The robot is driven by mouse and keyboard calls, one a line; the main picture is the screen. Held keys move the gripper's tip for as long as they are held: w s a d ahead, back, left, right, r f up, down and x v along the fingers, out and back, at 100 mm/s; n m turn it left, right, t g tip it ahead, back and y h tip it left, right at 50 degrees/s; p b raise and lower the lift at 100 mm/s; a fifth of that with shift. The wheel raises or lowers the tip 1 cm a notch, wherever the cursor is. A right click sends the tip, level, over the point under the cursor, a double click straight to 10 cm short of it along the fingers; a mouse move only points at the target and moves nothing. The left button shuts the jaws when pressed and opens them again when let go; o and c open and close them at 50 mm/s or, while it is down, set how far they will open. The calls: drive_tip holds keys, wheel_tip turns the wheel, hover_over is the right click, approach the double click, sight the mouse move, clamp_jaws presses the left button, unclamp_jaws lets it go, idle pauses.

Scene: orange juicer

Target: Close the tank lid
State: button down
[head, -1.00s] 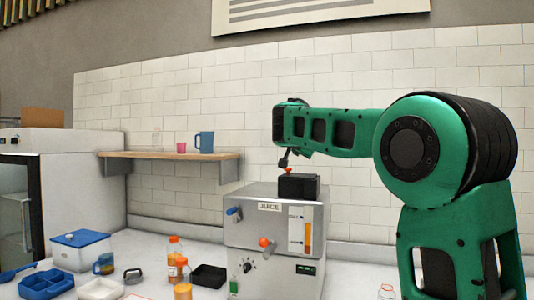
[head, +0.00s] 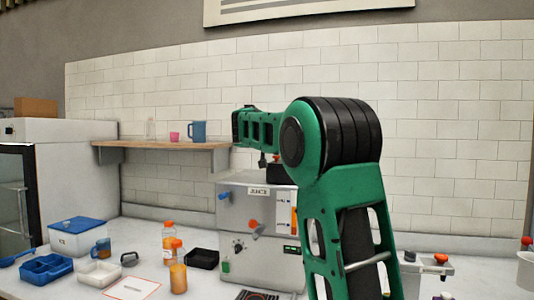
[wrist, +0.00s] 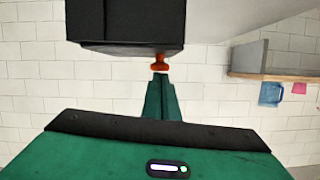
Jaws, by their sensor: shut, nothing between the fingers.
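The silver juicer (head: 235,215) stands on the counter. The black tank part (head: 288,168) sits on its top, partly hidden behind my arm in the head view. In the wrist view, which is upside down, the black tank part (wrist: 125,25) fills the upper left. An orange knob (wrist: 160,66) sticks out from its lid side. I cannot tell how far the lid is open. My gripper (wrist: 159,78) is shut and empty, its tips close to the knob; contact is unclear. In the head view my gripper (head: 263,164) hangs just left of the black part.
A wall shelf (head: 165,145) with cups is behind, to the left. The air left of the juicer top looks clear.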

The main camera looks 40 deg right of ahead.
drive_tip(key=shift+w+a+f, duration=0.1)
drive_tip(key=shift+a+f, duration=0.05)
drive_tip(key=shift+f, duration=0.05)
drive_tip(key=shift+r, duration=0.1)
drive_tip(key=r, duration=0.4)
drive_tip(key=shift+d, duration=0.2)
drive_tip(key=v, duration=1)
drive_tip(key=s+a+f+n+g+y, duration=0.1)
drive_tip(key=s+f+y, duration=0.1)
drive_tip(key=s+f, duration=0.55)
drive_tip(key=s+a+f+n+g+y, duration=0.15)
drive_tip(key=s+f, duration=0.25)
drive_tip(key=f, duration=0.6)
drive_tip(key=s+a+f+n+g+y, duration=0.1)
drive_tip(key=s+a+f+g+y, duration=0.15)
drive_tip(key=s+f, duration=0.5)
drive_tip(key=s+a+f+g+y, duration=0.1)
drive_tip(key=s+a+f+y, duration=0.1)
drive_tip(key=s+a+f, duration=0.2)
drive_tip(key=s+a+f+n+g+y, duration=0.1)
drive_tip(key=s+a+f, duration=0.3)
drive_tip(key=s+f, duration=0.5)
drive_tip(key=s+a+f+n+g+y, duration=0.1)
drive_tip(key=s+a+f+y, duration=0.1)
drive_tip(key=s+a+f, duration=0.2)
drive_tip(key=s+f, duration=0.2)
drive_tip(key=s, duration=0.2)
drive_tip(key=shift+s+a+f+g+y, duration=0.25)
drive_tip(key=shift+a+f+g+y, duration=0.15)
